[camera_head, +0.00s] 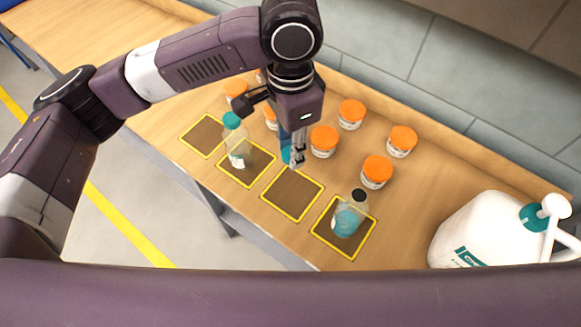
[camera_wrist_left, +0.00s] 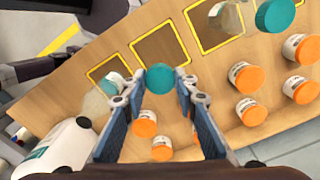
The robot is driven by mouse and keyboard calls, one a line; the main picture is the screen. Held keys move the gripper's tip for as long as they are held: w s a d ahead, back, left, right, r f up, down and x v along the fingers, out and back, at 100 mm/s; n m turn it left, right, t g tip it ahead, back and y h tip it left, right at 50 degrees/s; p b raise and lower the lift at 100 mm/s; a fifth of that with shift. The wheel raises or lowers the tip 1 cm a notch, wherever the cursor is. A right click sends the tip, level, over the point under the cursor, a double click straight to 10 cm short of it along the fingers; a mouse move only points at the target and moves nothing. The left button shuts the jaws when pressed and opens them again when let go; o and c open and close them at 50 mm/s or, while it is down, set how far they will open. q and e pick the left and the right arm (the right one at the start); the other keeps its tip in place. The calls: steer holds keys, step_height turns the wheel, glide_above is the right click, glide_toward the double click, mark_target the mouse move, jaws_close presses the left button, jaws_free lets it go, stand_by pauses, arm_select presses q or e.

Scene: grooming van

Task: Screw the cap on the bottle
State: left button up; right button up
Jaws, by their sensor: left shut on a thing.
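My left gripper (camera_head: 293,163) points down over the bench, near the empty third square. In the left wrist view its fingers (camera_wrist_left: 158,88) are shut on a round teal cap (camera_wrist_left: 160,79). A clear bottle of blue-teal liquid (camera_head: 345,219) with a dark top stands upright on the rightmost marked square, right of the gripper; I cannot tell whether that top is a bare neck or a lid. Another clear bottle (camera_head: 238,152) stands on the second square with a teal cap (camera_head: 231,120) on it; that cap also shows in the left wrist view (camera_wrist_left: 275,18). My right gripper is not in view.
Several orange-lidded jars (camera_head: 324,140) stand behind the squares, close to the gripper. A white jug with a pump (camera_head: 480,232) stands at the right. The first square (camera_head: 204,135) and third square (camera_head: 292,193) are empty. A tiled wall (camera_head: 385,45) runs behind the bench.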

arm_select(q)
steer(key=shift+r, duration=1.75)
steer(key=s+a+f+n+b, duration=0.1)
steer(key=s+a+f+n, duration=0.1)
steer(key=a+n, duration=0.4)
steer(key=s+a+f+n+b, duration=0.2)
steer(key=a+f+n, duration=0.2)
steer(key=a, duration=0.8)
steer(key=n, duration=0.2)
steer(key=shift+a+f+n, duration=0.15)
steer(key=shift+a+n, duration=0.15)
steer(key=shift+a, duration=0.1)
